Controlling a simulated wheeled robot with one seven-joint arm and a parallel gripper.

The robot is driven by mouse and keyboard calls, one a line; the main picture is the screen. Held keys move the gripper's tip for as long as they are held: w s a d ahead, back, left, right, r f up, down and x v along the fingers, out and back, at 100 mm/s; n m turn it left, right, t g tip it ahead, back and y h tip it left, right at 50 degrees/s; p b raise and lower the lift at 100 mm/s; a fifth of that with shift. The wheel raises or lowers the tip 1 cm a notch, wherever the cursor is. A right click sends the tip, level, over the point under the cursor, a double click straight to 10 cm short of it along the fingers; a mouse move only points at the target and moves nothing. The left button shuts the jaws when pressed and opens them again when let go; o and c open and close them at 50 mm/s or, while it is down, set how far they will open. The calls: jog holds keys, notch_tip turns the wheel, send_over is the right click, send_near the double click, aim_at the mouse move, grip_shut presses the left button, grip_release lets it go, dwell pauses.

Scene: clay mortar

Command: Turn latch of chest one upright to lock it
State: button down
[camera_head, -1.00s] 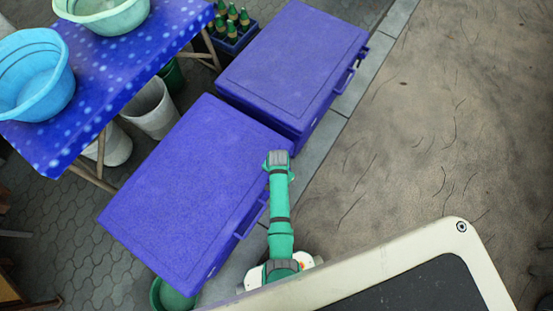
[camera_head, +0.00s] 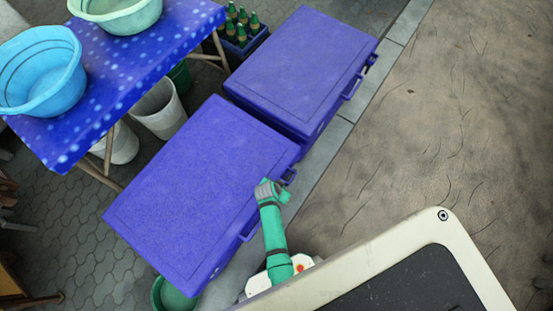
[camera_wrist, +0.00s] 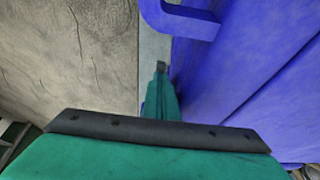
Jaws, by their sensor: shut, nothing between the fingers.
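Two blue chests lie with lids down, a nearer one (camera_head: 190,190) and a farther one (camera_head: 300,65). Which is chest one cannot be told. The nearer chest has a handle (camera_head: 250,230) on its right side and a small latch-like part (camera_head: 289,176) near its right corner. My arm's end is beside that side, just below this part, and hides some of it. In the wrist view my gripper (camera_wrist: 162,68) is shut and empty, pointing along the blue chest wall (camera_wrist: 235,70). A blue bracket (camera_wrist: 185,20) stands out ahead; whether handle or latch is unclear. The latch's angle is unclear.
A blue spotted table (camera_head: 130,70) with basins (camera_head: 42,75) stands at left. A green bucket (camera_head: 175,297) sits by the near chest's front end. Open ground (camera_head: 440,130) lies to the right.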

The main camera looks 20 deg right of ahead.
jog(key=shift+a+f, duration=0.2)
jog(key=shift+f, duration=0.5)
jog(key=shift+s+a+f, duration=0.1)
jog(key=shift+f, duration=0.05)
dwell(0.3)
